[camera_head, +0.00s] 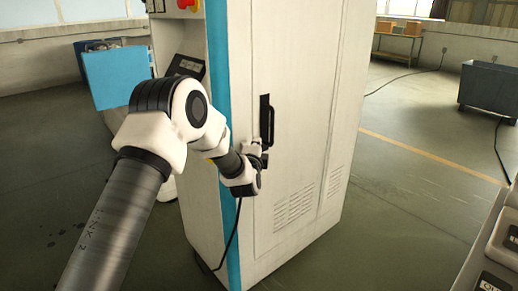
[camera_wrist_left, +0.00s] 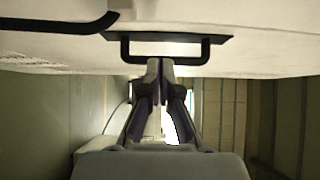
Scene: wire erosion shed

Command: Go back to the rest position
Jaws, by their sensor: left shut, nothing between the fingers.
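My left arm reaches in from the left in the head view. My left gripper (camera_head: 257,148) is in front of the cabinet door, just below and left of the black door handle (camera_head: 270,125). In the left wrist view the gripper's two fingers (camera_wrist_left: 166,66) are together with nothing between them. Their tips are close to the handle (camera_wrist_left: 166,59), seen as a black bar; I cannot tell whether they touch it. My right gripper is in neither view.
The tall white cabinet (camera_head: 300,90) with a blue edge stands directly ahead, its door closed. A black cable hangs by its lower left. A blue box (camera_head: 115,78) is at left, a grey bin (camera_head: 490,90) at far right.

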